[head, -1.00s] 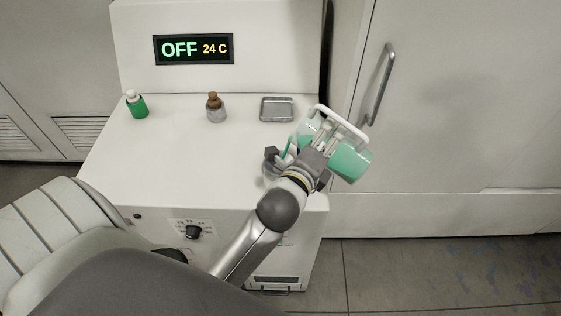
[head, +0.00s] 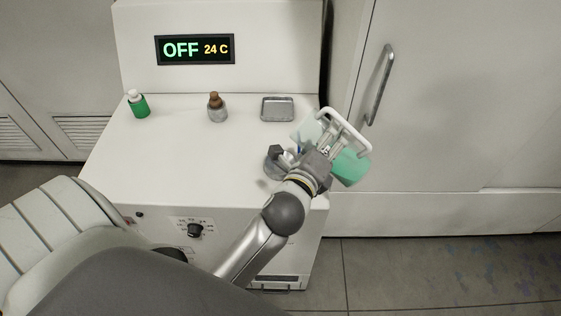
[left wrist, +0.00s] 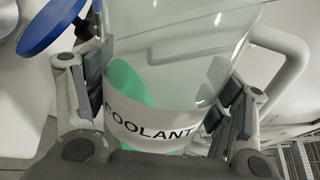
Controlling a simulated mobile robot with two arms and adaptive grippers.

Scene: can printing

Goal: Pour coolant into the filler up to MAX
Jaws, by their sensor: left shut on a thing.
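The clear coolant jug (head: 351,169) with green liquid and a white handle is tilted in my left gripper (head: 325,152), above the front right of the white machine top. The left wrist view shows the gripper (left wrist: 158,105) shut around the jug (left wrist: 165,60), with its COOLANT label between the fingers. The grey filler (head: 272,165) is left of the gripper, partly hidden by it. A blue round cap (left wrist: 52,25) shows beside the jug in the left wrist view. No green stream shows now. The MAX mark and the filler's level cannot be seen. My right gripper is out of view.
On the machine top (head: 170,150) stand a green bottle (head: 138,104), a brown-topped grey bottle (head: 217,107) and a metal tray (head: 277,108). The display (head: 195,49) reads OFF 24 C. A cabinet door handle (head: 380,85) is to the right. The top's left part is clear.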

